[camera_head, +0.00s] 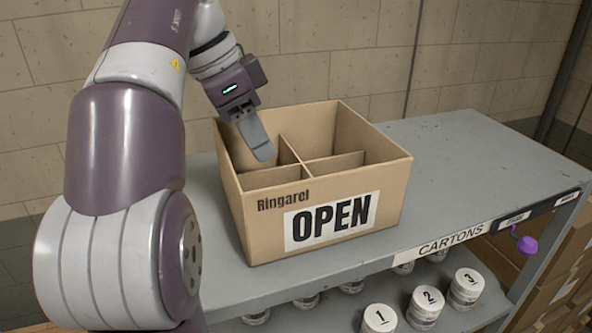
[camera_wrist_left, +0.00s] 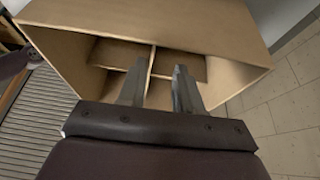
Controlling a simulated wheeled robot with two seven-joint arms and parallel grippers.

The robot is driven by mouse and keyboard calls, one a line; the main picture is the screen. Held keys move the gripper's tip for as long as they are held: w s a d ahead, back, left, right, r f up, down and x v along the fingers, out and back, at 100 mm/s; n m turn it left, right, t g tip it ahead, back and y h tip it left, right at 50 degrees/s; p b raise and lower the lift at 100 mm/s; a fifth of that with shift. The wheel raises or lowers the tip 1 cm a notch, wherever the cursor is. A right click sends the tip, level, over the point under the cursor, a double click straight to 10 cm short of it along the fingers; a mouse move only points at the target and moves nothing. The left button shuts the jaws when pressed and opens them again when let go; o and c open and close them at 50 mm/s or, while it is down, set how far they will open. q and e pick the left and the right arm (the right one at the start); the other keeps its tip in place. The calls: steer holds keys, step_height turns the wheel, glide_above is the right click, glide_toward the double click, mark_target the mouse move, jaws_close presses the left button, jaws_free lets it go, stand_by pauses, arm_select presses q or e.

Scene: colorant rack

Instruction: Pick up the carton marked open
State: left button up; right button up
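The brown open-topped carton (camera_head: 270,220) stands on the grey shelf top, with "Ringarel" and a white label reading "OPEN" on its front. Dividers split its inside into compartments. My left gripper (camera_head: 255,145) points down at the carton's left part, with its finger overlapping the left compartments. In the left wrist view the two fingers (camera_wrist_left: 160,88) are apart, with the carton (camera_wrist_left: 215,25) beyond them and a divider line showing between their tips. I cannot tell whether the fingers touch the cardboard. My right gripper is in neither view.
The grey shelf top (camera_head: 470,150) is clear to the carton's right. Its front edge carries a "CARTONS" label (camera_head: 452,242). White-lidded tins numbered 1, 2 and 3 (camera_head: 425,305) stand on the lower shelf. A purple knob (camera_head: 525,243) sticks out at the right, and a block wall (camera_head: 330,45) stands behind.

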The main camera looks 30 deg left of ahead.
mark_target(280, 182)
arm_select(q)
steer(key=d+f, duration=0.2)
steer(key=f, duration=0.1)
steer(key=shift+s+d, duration=0.4)
steer(key=w+f, duration=0.1)
steer(key=w+f+p, duration=0.1)
steer(key=f, duration=0.1)
steer(key=w+f, duration=0.1)
steer(key=f, duration=0.1)
steer(key=shift+a+f+p, duration=0.1)
steer(key=shift+a+p, duration=0.1)
steer(key=shift+p, duration=0.1)
steer(key=shift+s+d, duration=0.15)
steer(key=shift+d, duration=0.05)
steer(key=shift+s+d, duration=0.15)
steer(key=shift+s, duration=0.05)
steer(key=c, duration=0.3)
steer(key=shift+s, duration=0.1)
jaws_close()
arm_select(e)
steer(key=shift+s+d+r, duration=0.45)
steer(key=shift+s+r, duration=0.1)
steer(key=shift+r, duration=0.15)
